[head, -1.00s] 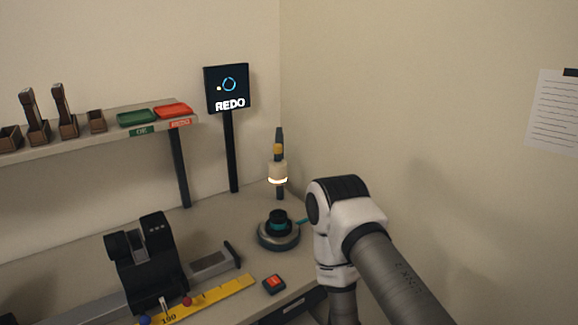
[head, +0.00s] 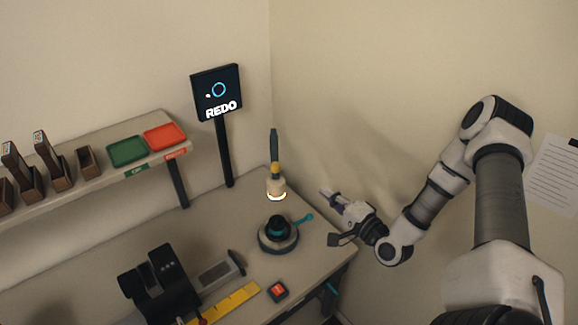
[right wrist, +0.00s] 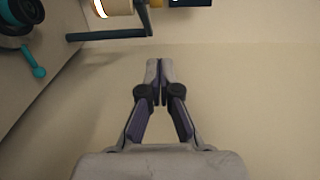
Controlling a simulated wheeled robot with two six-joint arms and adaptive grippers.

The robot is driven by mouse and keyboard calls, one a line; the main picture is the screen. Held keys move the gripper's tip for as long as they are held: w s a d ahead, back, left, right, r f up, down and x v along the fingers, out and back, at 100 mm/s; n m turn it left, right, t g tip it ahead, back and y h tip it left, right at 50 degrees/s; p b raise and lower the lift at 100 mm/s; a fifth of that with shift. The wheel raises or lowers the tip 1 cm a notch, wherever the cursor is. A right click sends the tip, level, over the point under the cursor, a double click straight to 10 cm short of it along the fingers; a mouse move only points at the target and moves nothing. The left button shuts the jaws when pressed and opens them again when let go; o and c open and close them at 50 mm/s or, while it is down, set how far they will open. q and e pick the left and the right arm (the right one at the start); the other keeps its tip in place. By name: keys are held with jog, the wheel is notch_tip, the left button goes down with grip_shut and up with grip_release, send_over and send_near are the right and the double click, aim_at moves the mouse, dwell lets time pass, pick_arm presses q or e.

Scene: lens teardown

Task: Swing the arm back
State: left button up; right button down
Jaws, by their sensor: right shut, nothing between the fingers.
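My right gripper (head: 327,196) is shut and empty, in the air to the right of the bench fixture. Its closed fingertips (right wrist: 159,64) show in the right wrist view with the wall behind. The round fixture (head: 277,244) has a black cylinder and a teal lever (head: 303,219) pointing right. The teal lever (right wrist: 35,63) also shows at left in the right wrist view, apart from the fingers. Behind the fixture is a dark post (head: 274,146) with a yellow band and a cream head (head: 276,187) with a glowing ring. My left gripper is not in view.
A screen (head: 217,93) reading REDO stands at the back. A shelf at left holds a green tray (head: 127,150), a red tray (head: 165,137) and brown holders. A black bench device (head: 160,283), yellow ruler (head: 232,304) and red button (head: 278,291) are in front. The right wall is close.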

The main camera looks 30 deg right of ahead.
pick_arm(q)
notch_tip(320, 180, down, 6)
jog(key=b, duration=0.6)
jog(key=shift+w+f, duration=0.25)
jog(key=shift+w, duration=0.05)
pick_arm(e)
jog(key=w+a, duration=0.3)
jog(key=w, duration=1)
jog(key=shift+a+f, duration=0.2)
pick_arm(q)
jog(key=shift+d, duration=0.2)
pick_arm(e)
jog(key=shift+w+d, duration=0.1)
pick_arm(q)
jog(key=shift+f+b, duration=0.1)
jog(key=shift+b, duration=0.25)
pick_arm(e)
jog(key=shift+f, duration=0.1)
